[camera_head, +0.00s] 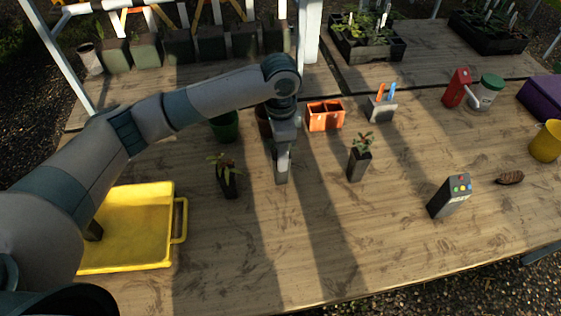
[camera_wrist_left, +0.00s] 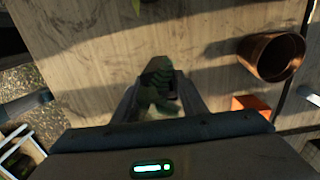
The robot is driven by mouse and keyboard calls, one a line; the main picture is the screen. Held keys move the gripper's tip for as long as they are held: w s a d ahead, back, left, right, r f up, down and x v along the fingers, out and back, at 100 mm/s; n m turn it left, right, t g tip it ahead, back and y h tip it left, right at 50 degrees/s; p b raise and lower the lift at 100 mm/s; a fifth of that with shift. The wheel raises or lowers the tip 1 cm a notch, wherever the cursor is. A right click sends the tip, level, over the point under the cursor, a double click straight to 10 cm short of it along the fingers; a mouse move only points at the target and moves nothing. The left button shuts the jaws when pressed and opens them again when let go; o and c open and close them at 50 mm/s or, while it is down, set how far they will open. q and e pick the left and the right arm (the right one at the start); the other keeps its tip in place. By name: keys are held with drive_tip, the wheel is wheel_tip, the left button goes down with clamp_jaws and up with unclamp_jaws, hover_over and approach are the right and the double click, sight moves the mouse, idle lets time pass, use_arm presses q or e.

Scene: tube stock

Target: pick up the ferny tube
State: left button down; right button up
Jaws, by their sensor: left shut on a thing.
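My left gripper (camera_head: 282,170) reaches down over the middle of the table and is shut on the ferny tube. In the left wrist view, its green fern leaves (camera_wrist_left: 157,82) show between the two fingers (camera_wrist_left: 156,104). The tube's body is mostly hidden by the fingers and leaves, and I cannot tell whether it is clear of the table. Two other dark plant tubes stand apart on either side: one with reddish-green leaves (camera_head: 229,181) to the left, and one with a small leafy plant (camera_head: 358,166) to the right. My right gripper is not in view.
A yellow tray (camera_head: 130,252) lies at the left front. A copper pot (camera_wrist_left: 270,56), a green pot (camera_head: 224,128) and an orange box (camera_head: 325,116) stand behind the gripper. A dark box with coloured buttons (camera_head: 448,197) stands at right. The front middle table is clear.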

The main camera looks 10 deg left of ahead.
use_arm(q)
drive_tip(key=s+d+r+b, duration=0.2)
drive_tip(key=s+d+r, duration=0.5)
drive_tip(key=d, duration=0.2)
drive_tip(key=shift+d+r+b, duration=0.15)
drive_tip(key=shift+b, duration=0.15)
